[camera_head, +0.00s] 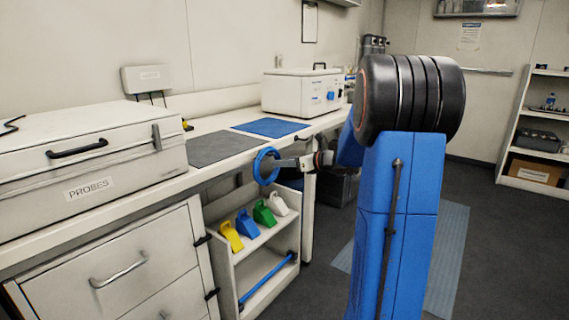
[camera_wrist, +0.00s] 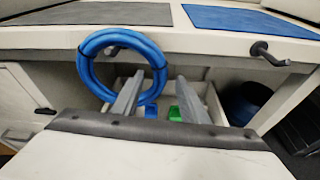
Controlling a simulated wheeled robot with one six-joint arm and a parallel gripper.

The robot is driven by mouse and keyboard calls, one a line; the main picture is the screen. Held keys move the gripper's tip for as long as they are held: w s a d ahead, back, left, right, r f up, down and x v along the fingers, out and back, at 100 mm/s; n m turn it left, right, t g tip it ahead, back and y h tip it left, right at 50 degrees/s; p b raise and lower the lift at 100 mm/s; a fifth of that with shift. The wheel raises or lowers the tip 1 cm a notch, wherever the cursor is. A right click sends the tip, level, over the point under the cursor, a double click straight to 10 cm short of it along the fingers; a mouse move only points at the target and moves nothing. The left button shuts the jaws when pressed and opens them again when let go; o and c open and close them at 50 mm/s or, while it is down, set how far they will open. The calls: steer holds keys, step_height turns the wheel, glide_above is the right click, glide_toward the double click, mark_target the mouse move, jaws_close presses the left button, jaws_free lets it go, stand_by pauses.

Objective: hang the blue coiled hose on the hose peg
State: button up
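The blue coiled hose (camera_wrist: 92,45) is upright in front of the bench's front edge; the body view shows it too (camera_head: 257,168). A small dark peg end (camera_wrist: 113,50) shows inside the top of its loop, and the hose seems to hang there. Another black peg (camera_wrist: 262,50) is bare on the bench front to the right; it also shows in the body view (camera_head: 301,139). My gripper (camera_wrist: 160,80) is open, with a gap between its fingers. Its left finger overlaps the inside of the loop, its right finger lies outside, and the hose's right side is between them.
Under the bench, a white shelf unit (camera_head: 276,245) holds yellow, blue, green and white pieces and a blue bar (camera_head: 268,280). A grey mat (camera_head: 220,147) and a blue mat (camera_head: 268,127) lie on top. A PROBES case (camera_head: 85,165) stands left.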

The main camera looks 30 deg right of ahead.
steer(key=v, duration=1.7)
steer(key=shift+s+r, duration=0.15)
stand_by(0.5)
steer(key=s+a+f+n+g, duration=0.25)
steer(key=a+n, duration=0.25)
steer(key=a, duration=0.4)
steer(key=s+a+f+n+g, duration=0.25)
steer(key=s+a+n, duration=0.2)
steer(key=a, duration=0.35)
steer(key=s+a+f+n+g, duration=0.1)
steer(key=s+a+n+g, duration=0.2)
steer(key=a+n, duration=0.45)
steer(key=s+a+f+n+h, duration=0.2)
steer(key=s+f+n, duration=0.1)
steer(key=s+n, duration=0.5)
steer(key=s+a+f+n+g+h, duration=0.1)
steer(key=s+a+f+n+h, duration=0.2)
steer(key=s+n, duration=0.5)
steer(key=shift+s+a+f+h, duration=0.3)
steer(key=shift+s, duration=0.4)
